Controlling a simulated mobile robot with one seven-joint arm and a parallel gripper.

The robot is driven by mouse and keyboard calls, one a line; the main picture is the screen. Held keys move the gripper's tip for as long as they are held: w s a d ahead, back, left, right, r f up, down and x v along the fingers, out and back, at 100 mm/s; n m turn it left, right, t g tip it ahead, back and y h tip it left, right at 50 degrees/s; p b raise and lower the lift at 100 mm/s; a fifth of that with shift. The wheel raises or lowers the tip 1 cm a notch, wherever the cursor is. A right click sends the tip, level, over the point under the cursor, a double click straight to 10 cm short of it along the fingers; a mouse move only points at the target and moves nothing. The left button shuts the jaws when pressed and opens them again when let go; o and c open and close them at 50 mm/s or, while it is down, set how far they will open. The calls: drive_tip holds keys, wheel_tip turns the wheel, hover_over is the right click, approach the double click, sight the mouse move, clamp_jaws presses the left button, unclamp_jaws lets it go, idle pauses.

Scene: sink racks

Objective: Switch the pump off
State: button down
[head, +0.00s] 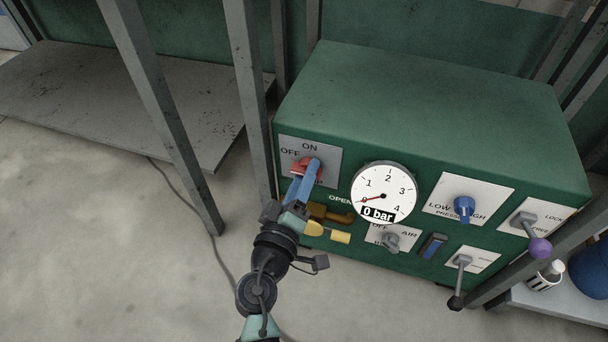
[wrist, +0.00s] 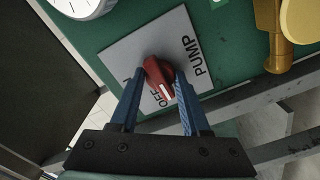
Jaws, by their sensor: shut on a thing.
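The pump switch is a red rotary knob (head: 301,166) on a grey plate (head: 327,176) at the upper left of the green panel, marked ON at the top and OFF to its left. In the wrist view, the red knob (wrist: 157,73) sits between the two blue fingers of my gripper (wrist: 157,84). The white mark on the knob points toward the word OFF. My gripper (head: 308,172) is shut on the knob and hides part of it and of the plate's lettering in the head view.
The dial (head: 384,192) beside the switch reads 0 bar. A brass pipe with a yellow handle (head: 340,237), a blue pressure knob (head: 463,208) and several levers crowd the panel below and right. A grey post (head: 250,95) stands close left. Open floor lies at the lower left.

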drive_tip(key=shift+c, duration=1.9)
unclamp_jaws()
drive_tip(key=p+v, duration=0.2)
drive_tip(key=v, duration=1.1)
drive_tip(key=shift+p, duration=0.3)
